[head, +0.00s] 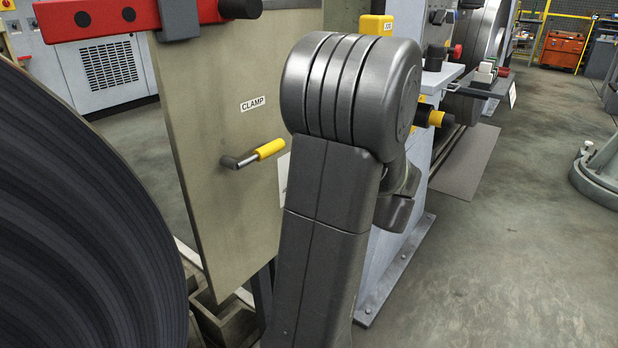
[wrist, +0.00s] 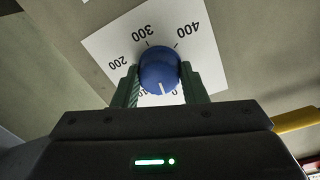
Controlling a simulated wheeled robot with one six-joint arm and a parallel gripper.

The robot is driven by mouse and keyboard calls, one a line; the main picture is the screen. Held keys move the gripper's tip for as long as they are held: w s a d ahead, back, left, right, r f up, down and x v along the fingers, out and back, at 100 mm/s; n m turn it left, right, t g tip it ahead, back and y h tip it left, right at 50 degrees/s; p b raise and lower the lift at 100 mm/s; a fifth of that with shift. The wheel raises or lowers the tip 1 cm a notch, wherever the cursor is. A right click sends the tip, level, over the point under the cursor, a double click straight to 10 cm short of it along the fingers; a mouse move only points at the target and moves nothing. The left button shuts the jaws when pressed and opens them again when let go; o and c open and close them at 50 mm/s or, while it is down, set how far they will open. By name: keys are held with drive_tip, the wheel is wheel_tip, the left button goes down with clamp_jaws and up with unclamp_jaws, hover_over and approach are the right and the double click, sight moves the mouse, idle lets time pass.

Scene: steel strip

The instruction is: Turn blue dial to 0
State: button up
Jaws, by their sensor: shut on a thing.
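The blue dial (wrist: 159,68) is in the wrist view, on a white scale plate (wrist: 110,42) fixed to a beige panel. The plate's marks read 200, 300 and 400, with a partly covered 100 and a 0 near my fingers. The dial's white pointer line faces down in the picture, between the 100 and the 0. My gripper (wrist: 160,82) is shut on the dial, one green finger on each side. In the head view my own arm hides the dial and my gripper; only a sliver of the white plate (head: 283,176) shows.
A yellow-gripped clamp lever (head: 268,150) sticks out of the panel (head: 215,190), left of my arm, under a CLAMP label. A large dark coil (head: 80,210) fills the left. Grey machine housing stands right of my arm; open floor (head: 500,240) lies farther right.

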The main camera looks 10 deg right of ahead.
drive_tip(key=shift+f+n, duration=0.1)
drive_tip(key=shift+n, duration=0.6)
drive_tip(key=o, duration=1)
drive_tip(key=shift+c, duration=0.2)
drive_tip(key=shift+s+d, duration=0.1)
drive_tip(key=p+v, duration=0.2)
drive_tip(key=v, duration=1.1)
drive_tip(key=shift+s+d+p, duration=0.2)
drive_tip(key=shift+p, duration=0.2)
drive_tip(key=b+x, duration=0.2)
drive_tip(key=x, duration=1.1)
drive_tip(key=shift+w+a+b, duration=0.3)
drive_tip(key=shift+b, duration=0.1)
